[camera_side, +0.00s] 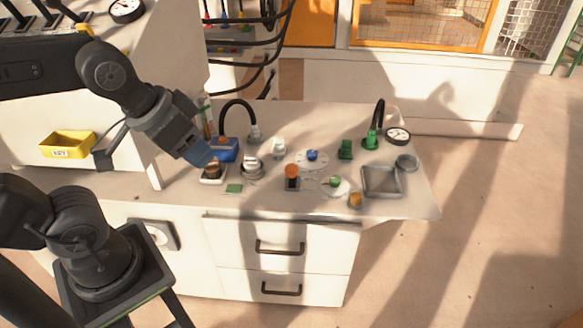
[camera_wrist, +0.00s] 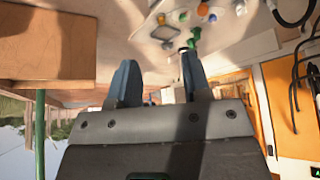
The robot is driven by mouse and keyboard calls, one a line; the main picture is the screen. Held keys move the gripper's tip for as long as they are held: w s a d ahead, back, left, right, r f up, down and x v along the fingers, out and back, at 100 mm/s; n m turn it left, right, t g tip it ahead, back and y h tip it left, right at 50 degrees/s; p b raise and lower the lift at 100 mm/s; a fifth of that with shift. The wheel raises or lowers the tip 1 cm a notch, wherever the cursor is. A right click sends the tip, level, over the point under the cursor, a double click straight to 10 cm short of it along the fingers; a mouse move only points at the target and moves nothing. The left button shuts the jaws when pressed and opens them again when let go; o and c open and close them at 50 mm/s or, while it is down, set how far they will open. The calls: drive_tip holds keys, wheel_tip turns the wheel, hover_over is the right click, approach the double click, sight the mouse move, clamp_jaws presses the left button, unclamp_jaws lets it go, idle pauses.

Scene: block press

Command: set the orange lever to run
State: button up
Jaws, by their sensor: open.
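What looks like the orange lever (camera_side: 291,171) is a round orange knob on a small dark-and-white base, near the front middle of the worktop in the side view. Its setting and any run mark are too small to read. My gripper (camera_side: 207,160) has blue fingers and is to the left of the lever, low over the left part of the worktop. In the wrist view the two blue fingers of my gripper (camera_wrist: 160,78) stand apart with nothing visible between them. An orange knob (camera_wrist: 203,9) shows at the top edge there, but I cannot tell if it is the lever.
A blue box (camera_side: 226,150) and a silver round fitting (camera_side: 252,168) stand near my gripper. The worktop's front edge lies close to the lever.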

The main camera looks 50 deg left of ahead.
drive_tip(key=shift+o, duration=0.9)
drive_tip(key=o, duration=0.3)
drive_tip(key=w+a+r+n+g, duration=0.1)
drive_tip(key=w+a+n, duration=0.1)
drive_tip(key=w, duration=0.6)
drive_tip(key=shift+w+r+n, duration=0.2)
drive_tip(key=shift+r+n, duration=0.1)
drive_tip(key=shift+n, duration=0.6)
drive_tip(key=n+g, duration=0.4)
drive_tip(key=n, duration=0.8)
hover_over(291, 165)
wheel_tip(291, 165, down, 18)
wheel_tip(291, 165, down, 14)
drive_tip(key=shift+f, duration=0.25)
drive_tip(key=shift+c, duration=0.5)
drive_tip(key=shift+w, duration=0.1)
drive_tip(key=c, duration=1.2)
